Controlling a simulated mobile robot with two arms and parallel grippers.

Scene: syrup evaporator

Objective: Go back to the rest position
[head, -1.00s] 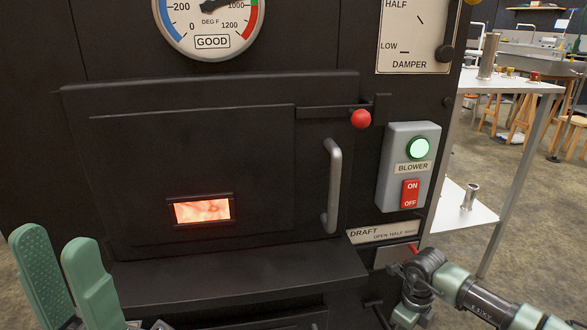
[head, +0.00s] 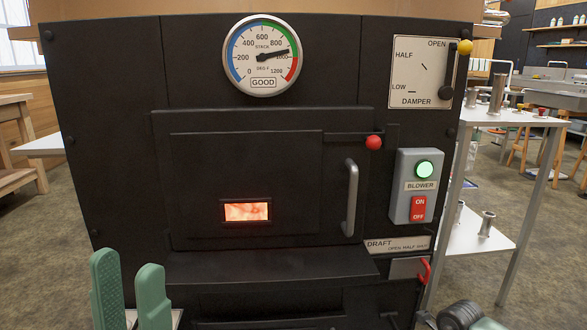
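My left gripper (head: 127,264) stands upright at the lower left of the head view, in front of the black evaporator (head: 110,130). Its two green fingers are apart with nothing between them. The door has a grey handle (head: 350,198) and a latch with a red knob (head: 373,142). Neither gripper is seen touching the evaporator.
The stack gauge (head: 262,55) needle points right, near 1000. The damper lever's yellow knob (head: 465,47) is by OPEN. The blower box (head: 415,187) has a lit green light. A red draft handle (head: 426,271) sits below.

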